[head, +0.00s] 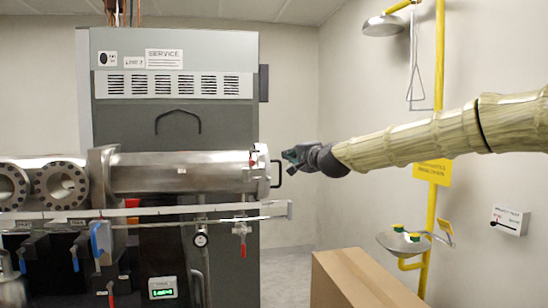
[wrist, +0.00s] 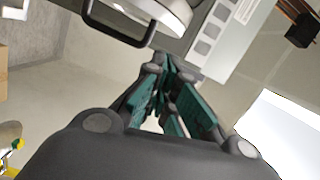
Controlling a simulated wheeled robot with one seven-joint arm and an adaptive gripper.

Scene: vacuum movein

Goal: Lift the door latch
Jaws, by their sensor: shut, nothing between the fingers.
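The metal chamber (head: 180,173) lies level in front of the grey cabinet, with a round door (head: 264,172) at its right end. A black D-shaped handle (head: 279,174) sticks out from the door. A small red-marked part (head: 252,160) sits near the door's rim; I cannot tell whether it is the latch. My gripper (head: 288,156) is shut and empty, just right of the door and slightly above the handle, apart from it. In the wrist view, the handle (wrist: 122,40) and round door (wrist: 160,8) show beyond my closed fingertips (wrist: 163,62).
A cardboard box (head: 355,280) stands below my arm. A yellow safety shower pipe (head: 435,200) with an eyewash basin (head: 403,243) stands at the right. A rail (head: 150,211) and valves with a red handle (head: 243,250) lie below the chamber.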

